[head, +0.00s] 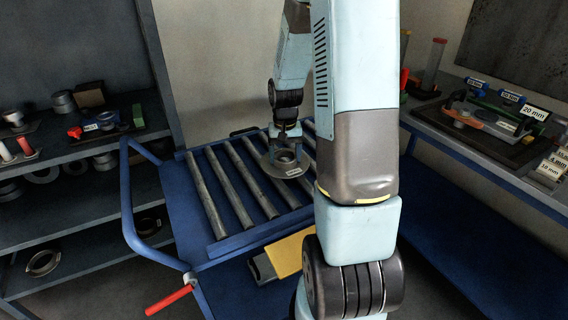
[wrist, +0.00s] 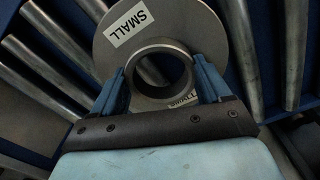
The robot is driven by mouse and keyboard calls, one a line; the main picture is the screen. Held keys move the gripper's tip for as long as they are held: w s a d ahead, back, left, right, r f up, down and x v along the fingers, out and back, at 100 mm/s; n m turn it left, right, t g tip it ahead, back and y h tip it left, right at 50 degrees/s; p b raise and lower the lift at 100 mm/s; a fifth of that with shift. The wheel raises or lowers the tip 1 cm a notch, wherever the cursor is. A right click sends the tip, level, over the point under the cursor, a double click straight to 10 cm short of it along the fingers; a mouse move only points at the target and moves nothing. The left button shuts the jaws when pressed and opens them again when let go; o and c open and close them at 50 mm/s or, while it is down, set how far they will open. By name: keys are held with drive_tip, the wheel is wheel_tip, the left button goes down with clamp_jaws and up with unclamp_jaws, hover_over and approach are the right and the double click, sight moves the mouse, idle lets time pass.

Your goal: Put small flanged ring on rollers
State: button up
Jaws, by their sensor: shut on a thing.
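The small flanged ring (head: 283,162) is a grey metal disc with a raised collar and a central hole. In the wrist view the flanged ring (wrist: 187,30) carries a white label reading SMALL. My gripper (wrist: 162,84) is shut on its collar, with one blue finger on each side. In the head view my gripper (head: 285,135) is over the rollers (head: 232,180), which are grey metal bars in a blue frame on a cart. The ring is over the right part of the rollers. I cannot tell whether it touches them.
The blue cart (head: 150,245) has a red-gripped handle (head: 169,300) at the front left. A dark shelf (head: 75,157) with rings and tools stands at left. A workbench (head: 480,145) with labelled parts stands at right. A yellow panel (head: 288,254) is below the rollers. The left rollers are bare.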

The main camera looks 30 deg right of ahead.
sight(284, 163)
drive_tip(key=shift+w+a+f, duration=0.1)
drive_tip(key=shift+w+f, duration=0.1)
drive_tip(key=shift+f, duration=1.55)
drive_tip(key=o, duration=1.7)
drive_tip(key=shift+f, duration=0.1)
